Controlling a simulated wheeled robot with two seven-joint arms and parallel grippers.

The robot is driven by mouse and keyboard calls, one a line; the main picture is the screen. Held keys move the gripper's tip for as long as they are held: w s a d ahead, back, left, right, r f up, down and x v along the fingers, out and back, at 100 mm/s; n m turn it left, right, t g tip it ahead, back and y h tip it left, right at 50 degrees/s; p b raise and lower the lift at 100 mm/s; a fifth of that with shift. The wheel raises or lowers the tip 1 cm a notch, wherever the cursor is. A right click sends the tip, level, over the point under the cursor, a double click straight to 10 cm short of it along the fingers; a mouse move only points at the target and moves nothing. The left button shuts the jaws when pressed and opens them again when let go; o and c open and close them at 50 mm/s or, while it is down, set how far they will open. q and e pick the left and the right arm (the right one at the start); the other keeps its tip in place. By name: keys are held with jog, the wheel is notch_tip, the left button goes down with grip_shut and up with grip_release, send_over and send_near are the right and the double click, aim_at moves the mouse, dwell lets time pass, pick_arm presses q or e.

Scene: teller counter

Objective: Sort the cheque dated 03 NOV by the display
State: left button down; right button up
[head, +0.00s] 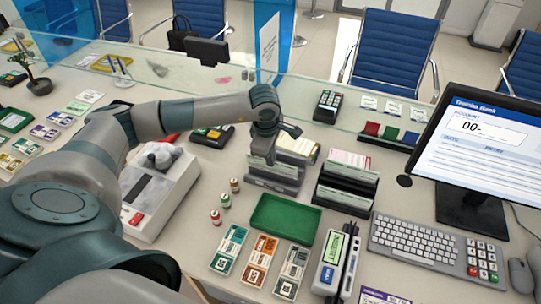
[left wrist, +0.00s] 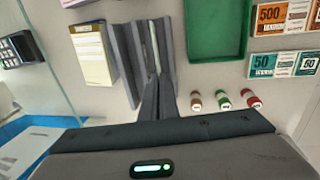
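My left gripper (head: 268,148) points down over a dark grey slotted rack (head: 272,184) on the counter. The rack also shows in the left wrist view (left wrist: 120,45). There the left gripper (left wrist: 158,82) has its fingers close together at the rack's slot, by a thin pale edge (left wrist: 153,45). I cannot tell whether they hold this sheet. No date is legible on any slip. A black rack (head: 345,200) with pale slips stands to the right. My right gripper is out of view.
A green tray (head: 284,220) lies in front of the racks, with small stamps (head: 225,200) to its left and banknote stacks (head: 262,255) nearer. A keyboard (head: 415,240) lies by the display. A glass screen (head: 160,70) runs along the counter's back.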

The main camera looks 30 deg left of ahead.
aim_at(270, 169)
pick_arm(q)
jog(key=shift+f+b, duration=0.8)
jog(key=shift+f, duration=0.2)
jog(key=shift+f+b, duration=1.5)
jog(key=c, duration=2)
grip_release()
